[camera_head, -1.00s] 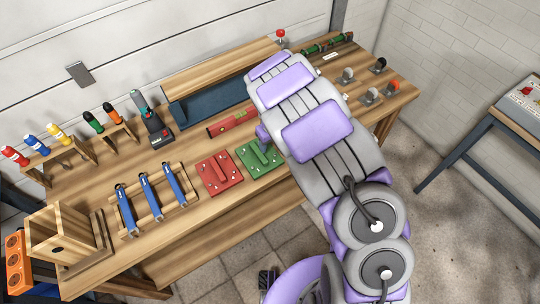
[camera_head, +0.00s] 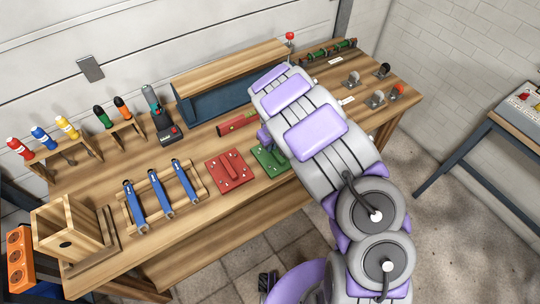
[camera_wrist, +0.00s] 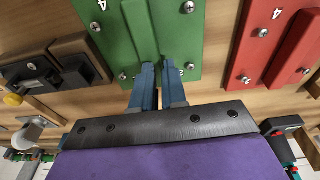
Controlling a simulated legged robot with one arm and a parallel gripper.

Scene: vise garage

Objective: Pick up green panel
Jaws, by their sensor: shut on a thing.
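The green panel (camera_wrist: 180,40) fills the upper middle of the wrist view, a flat plate with a raised ridge and screws near its corners. My gripper (camera_wrist: 160,75) is shut on the ridge of the green panel, one blue finger on each side of it. In the head view the green panel (camera_head: 270,160) lies on the workbench, to the right of the red panel, and my arm covers its right part. The fingertips are hidden behind my arm in that view.
The red panel (camera_head: 230,171) sits close by on the workbench (camera_head: 195,225). A red level-like bar (camera_head: 237,124) and a blue box (camera_head: 212,102) lie behind. A second table (camera_head: 483,135) stands at the right.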

